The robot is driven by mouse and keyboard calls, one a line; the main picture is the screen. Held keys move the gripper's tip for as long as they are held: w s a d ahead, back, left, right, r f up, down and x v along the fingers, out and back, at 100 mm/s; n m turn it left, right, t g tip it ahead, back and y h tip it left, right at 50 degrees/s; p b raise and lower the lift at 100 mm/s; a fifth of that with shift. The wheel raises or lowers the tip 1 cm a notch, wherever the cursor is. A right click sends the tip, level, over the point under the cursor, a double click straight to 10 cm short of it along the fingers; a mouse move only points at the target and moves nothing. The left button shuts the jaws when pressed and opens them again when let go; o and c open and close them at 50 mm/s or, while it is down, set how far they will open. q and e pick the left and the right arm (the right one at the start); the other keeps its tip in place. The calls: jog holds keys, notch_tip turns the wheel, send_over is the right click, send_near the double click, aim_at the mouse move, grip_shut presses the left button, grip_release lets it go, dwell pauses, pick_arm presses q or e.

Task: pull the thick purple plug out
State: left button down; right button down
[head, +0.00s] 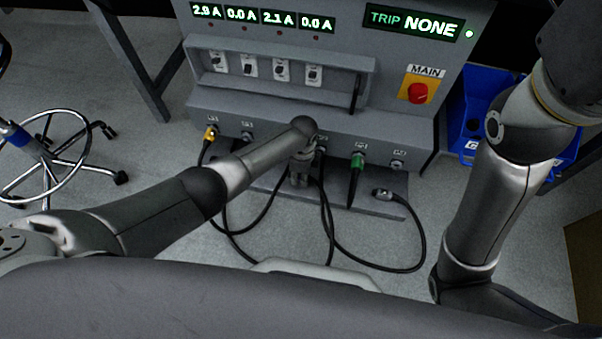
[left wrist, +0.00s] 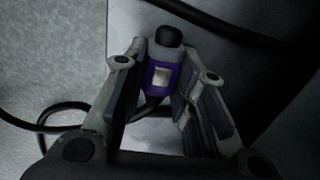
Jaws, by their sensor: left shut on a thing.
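The purple plug (left wrist: 158,77) shows in the left wrist view, with a pale square patch on its side and a black tip (left wrist: 169,37). My left gripper (left wrist: 160,85) is shut on it, a finger on each side. In the head view my left gripper (head: 300,172) points down just in front of the socket panel, and my arm hides the plug there. I cannot tell whether the plug sits in a socket. My right gripper is out of view; only its arm shows at the right.
The grey panel (head: 380,128) has a yellow plug (head: 211,133) at left and a green plug (head: 357,161) right of my gripper. Black cables (head: 331,235) loop over the floor. A loose connector (head: 383,194) lies on the low shelf. A blue crate (head: 467,121) stands at right.

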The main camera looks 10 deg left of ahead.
pick_arm(q)
jog(key=c, duration=1.1)
grip_release()
